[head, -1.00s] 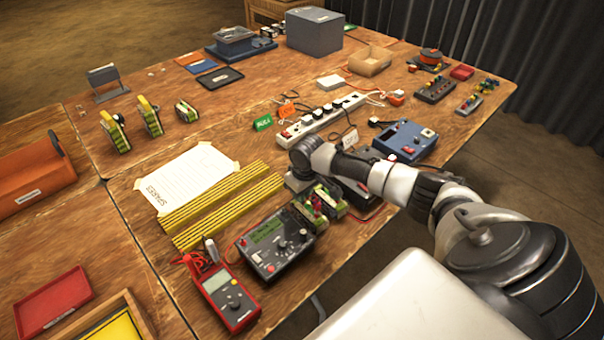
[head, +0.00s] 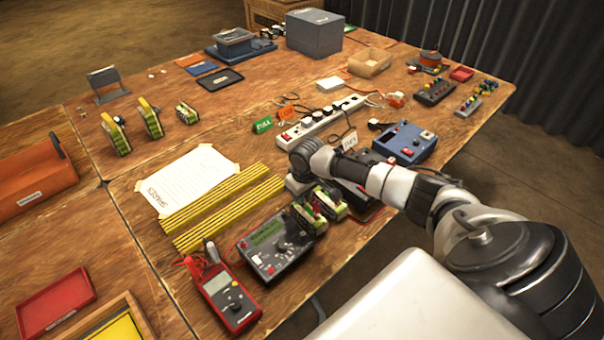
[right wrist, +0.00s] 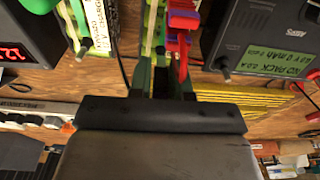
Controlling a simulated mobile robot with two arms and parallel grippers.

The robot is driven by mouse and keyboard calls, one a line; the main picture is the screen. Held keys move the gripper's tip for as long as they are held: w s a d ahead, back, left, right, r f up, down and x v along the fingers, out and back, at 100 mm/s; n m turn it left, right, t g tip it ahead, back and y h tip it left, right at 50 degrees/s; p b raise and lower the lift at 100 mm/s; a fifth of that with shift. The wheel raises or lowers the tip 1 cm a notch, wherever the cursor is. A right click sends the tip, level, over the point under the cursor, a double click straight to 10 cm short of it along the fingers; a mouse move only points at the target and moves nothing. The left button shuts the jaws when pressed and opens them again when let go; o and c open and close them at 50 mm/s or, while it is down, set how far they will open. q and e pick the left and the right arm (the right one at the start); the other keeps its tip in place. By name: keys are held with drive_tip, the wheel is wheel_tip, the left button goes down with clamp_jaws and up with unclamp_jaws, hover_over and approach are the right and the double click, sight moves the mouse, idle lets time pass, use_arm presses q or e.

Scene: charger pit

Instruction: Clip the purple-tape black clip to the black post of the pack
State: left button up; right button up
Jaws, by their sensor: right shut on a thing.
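My right gripper (right wrist: 165,85) points at the battery packs in the right wrist view and is shut on a small dark thing, which looks like the black clip (right wrist: 165,78). The fingers mostly hide it, and I cannot make out its purple tape clearly. The pack (head: 309,213), green and yellow, stands beside the charger; it also shows just past the fingertips in the right wrist view (right wrist: 152,25). A red clip (right wrist: 183,18) sits on it, right of the fingers. I cannot tell whether the black clip touches the black post. My left gripper is not in view.
A charger (head: 272,246) with a green display stands close to the pack. A second pack (head: 331,201) is right beside it. A red multimeter (head: 228,296), yellow striped strips (head: 225,210) and a white power strip (head: 322,120) lie around. The paper sheet (head: 188,178) is flat.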

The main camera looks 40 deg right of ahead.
drive_tip(key=shift+f+p, duration=0.2)
drive_tip(key=shift+p, duration=0.4)
idle(1.0)
drive_tip(key=o, duration=0.8)
drive_tip(key=shift+o, duration=1)
drive_tip(key=shift+r, duration=0.1)
wheel_tip(320, 180, up, 7)
drive_tip(key=p, duration=0.8)
drive_tip(key=shift+r, duration=0.15)
